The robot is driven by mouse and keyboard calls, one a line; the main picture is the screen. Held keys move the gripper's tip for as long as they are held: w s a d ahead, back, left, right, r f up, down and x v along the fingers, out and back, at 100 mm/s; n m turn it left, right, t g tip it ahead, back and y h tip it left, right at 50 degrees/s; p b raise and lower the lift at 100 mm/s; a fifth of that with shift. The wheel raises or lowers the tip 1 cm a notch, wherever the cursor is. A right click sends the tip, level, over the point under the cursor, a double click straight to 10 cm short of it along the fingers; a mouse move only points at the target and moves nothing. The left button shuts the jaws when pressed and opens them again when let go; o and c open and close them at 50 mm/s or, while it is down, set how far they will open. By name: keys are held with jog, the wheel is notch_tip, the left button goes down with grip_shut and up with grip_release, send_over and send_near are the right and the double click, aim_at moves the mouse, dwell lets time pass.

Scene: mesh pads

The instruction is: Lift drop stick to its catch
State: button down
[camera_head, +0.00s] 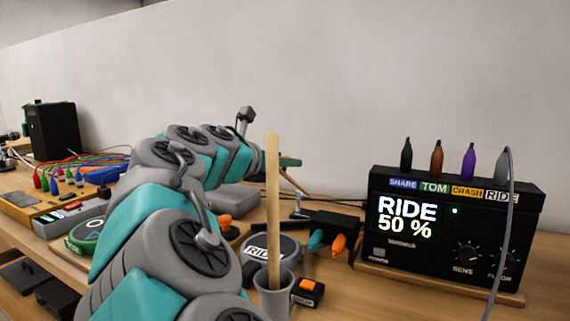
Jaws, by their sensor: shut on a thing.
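My gripper (289,161) is at the end of my arm, partly hidden behind an upright stick. It is shut at the upper end of a thin tan slanted stick, which appears to be the drop stick (295,182). This stick slopes down to the right behind the cup, toward a small stand (299,213). A round grey pad labelled RIDE (262,250) lies below, partly hidden by the upright stick. I cannot make out the catch.
A thick wooden stick (272,190) stands upright in a grey cup (274,297) in front of my gripper. A black drum module (455,235) showing RIDE 50 % stands at right, with a cable. A black box (335,222) with teal and orange plugs lies between. Cables and boxes fill the left.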

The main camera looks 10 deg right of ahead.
dwell(0.4)
jog(key=c, duration=0.6)
grip_release()
jog(key=shift+c, duration=0.2)
jog(key=v, duration=0.8)
jog(key=shift+b, duration=0.3)
